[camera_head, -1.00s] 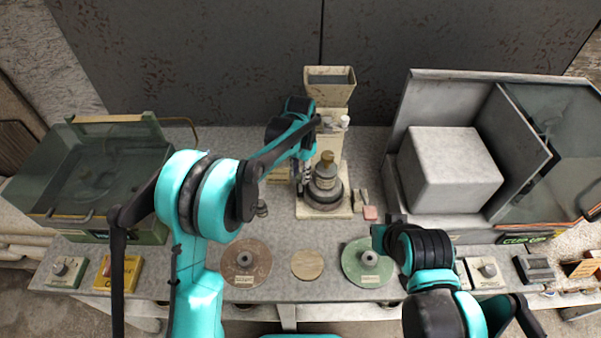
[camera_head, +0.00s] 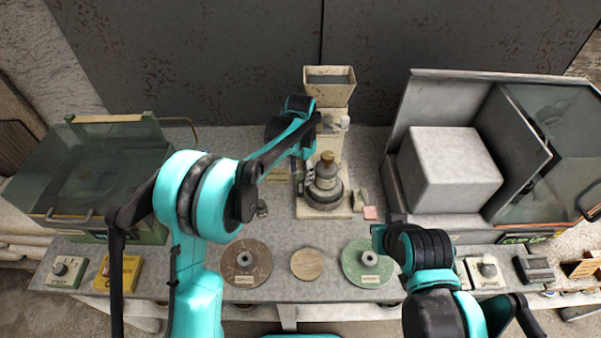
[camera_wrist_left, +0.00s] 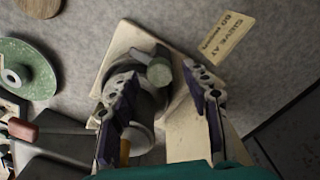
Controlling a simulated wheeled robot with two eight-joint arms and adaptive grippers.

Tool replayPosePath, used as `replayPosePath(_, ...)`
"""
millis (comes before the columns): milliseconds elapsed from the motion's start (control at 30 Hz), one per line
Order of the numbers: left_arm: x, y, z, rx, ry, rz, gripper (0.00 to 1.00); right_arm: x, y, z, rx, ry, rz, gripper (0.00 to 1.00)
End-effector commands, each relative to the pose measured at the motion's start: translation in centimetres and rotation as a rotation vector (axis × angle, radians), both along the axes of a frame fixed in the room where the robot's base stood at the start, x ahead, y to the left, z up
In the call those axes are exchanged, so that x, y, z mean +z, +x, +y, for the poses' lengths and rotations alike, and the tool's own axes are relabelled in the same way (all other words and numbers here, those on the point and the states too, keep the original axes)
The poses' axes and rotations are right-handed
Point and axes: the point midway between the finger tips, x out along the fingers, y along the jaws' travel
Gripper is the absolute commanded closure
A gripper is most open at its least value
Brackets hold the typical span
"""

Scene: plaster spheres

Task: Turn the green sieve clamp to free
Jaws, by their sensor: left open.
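The green-ended sieve clamp (camera_wrist_left: 160,73) shows in the left wrist view as a short grey stub with a pale green end. It stands beside the round grey sieve body (camera_wrist_left: 143,138) on a cream base plate (camera_wrist_left: 113,50). My left gripper (camera_wrist_left: 161,80) is open, one finger on each side of the clamp; I cannot tell whether they touch it. In the head view the left gripper (camera_head: 306,176) is beside the brass-topped sieve unit (camera_head: 326,184), and the clamp cannot be made out there. My right gripper (camera_head: 385,235) is over the front right bench; its fingers are unclear.
A cream hopper (camera_head: 330,78) stands behind the sieve. A large pale block (camera_head: 450,170) sits in the open cabinet at right, and a green glass-lidded box (camera_head: 100,170) stands at left. Brown (camera_head: 246,262), tan (camera_head: 307,264) and green (camera_head: 367,262) discs lie in front.

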Motion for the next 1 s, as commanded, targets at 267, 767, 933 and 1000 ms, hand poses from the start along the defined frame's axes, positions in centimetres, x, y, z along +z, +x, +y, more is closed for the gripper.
replayPosePath(267,5.4,0.0,0.0,0.0,0.0,0.0,0.52,0.0,0.0,0.0,0.0,0.0,0.0,1.0)
replayPosePath(767,11.5,0.0,0.0,0.0,0.0,0.0,0.52,0.0,0.0,0.0,0.0,0.0,0.0,1.0)
replayPosePath(933,11.5,0.0,0.0,0.0,0.0,0.0,0.52,0.0,0.0,0.0,0.0,0.0,0.0,1.0)
replayPosePath(1000,11.5,0.0,0.0,0.0,0.0,0.0,0.52,0.0,0.0,0.0,0.0,0.0,0.0,1.0)
